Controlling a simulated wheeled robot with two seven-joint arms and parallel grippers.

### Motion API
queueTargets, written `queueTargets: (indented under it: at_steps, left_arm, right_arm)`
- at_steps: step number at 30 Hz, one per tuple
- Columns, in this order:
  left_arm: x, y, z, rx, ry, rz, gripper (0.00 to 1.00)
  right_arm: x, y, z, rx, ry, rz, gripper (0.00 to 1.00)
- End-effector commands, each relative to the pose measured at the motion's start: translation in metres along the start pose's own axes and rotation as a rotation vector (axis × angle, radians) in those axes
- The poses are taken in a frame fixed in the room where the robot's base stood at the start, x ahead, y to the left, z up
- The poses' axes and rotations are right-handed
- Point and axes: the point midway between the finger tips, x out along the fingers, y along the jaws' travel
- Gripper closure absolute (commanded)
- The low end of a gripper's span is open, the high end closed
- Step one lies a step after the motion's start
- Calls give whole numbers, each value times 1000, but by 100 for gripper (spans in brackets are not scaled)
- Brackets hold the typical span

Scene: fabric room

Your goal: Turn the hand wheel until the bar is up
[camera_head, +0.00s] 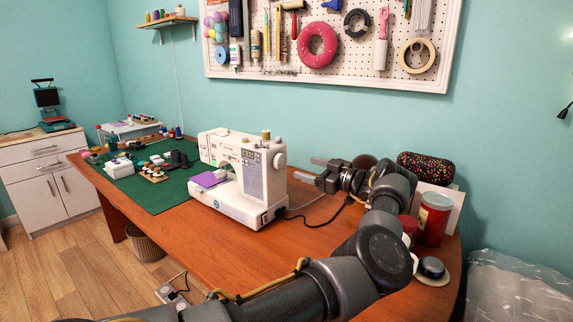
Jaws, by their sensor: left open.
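The white sewing machine (238,178) stands on the wooden table. Its round white hand wheel (280,161) is on the machine's right end, facing my left gripper. The needle bar is too small to make out, so its height cannot be told. A purple cloth (209,179) lies at the machine's bed under the head. My left gripper (309,169) is just right of the hand wheel, pointing left towards it. Its two fingers are apart with nothing between them, and it appears clear of the wheel. My right gripper is not in view.
A dark green mat (153,195) with small sewing items covers the table's left part. A red canister (433,219) and a dark speckled case (426,167) stand at the right, near my left arm. A cable runs behind the machine. The front middle of the table (200,236) is clear.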

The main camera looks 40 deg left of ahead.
Motion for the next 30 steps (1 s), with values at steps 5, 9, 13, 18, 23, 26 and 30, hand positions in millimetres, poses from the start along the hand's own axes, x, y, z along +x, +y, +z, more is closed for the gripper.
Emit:
queueTargets:
  at_steps: [5, 9, 13, 18, 23, 26, 30]
  left_arm:
    - [36, -1, -1, 1, 2, -4, 30]
    - [60, -1, -1, 0, 2, -3, 30]
    - [77, 0, -1, 1, 1, -2, 30]
    - [89, 0, 0, 0, 1, 0, 30]
    - [90, 0, 0, 0, 1, 0, 30]
    - [90, 0, 0, 0, 1, 0, 30]
    - [90, 0, 0, 0, 0, 0, 43]
  right_arm:
    - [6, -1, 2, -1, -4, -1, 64]
    - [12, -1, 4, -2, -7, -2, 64]
    - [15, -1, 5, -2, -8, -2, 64]
    - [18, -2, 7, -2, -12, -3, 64]
    - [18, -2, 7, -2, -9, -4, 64]
    - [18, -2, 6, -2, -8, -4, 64]
    - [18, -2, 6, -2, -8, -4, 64]
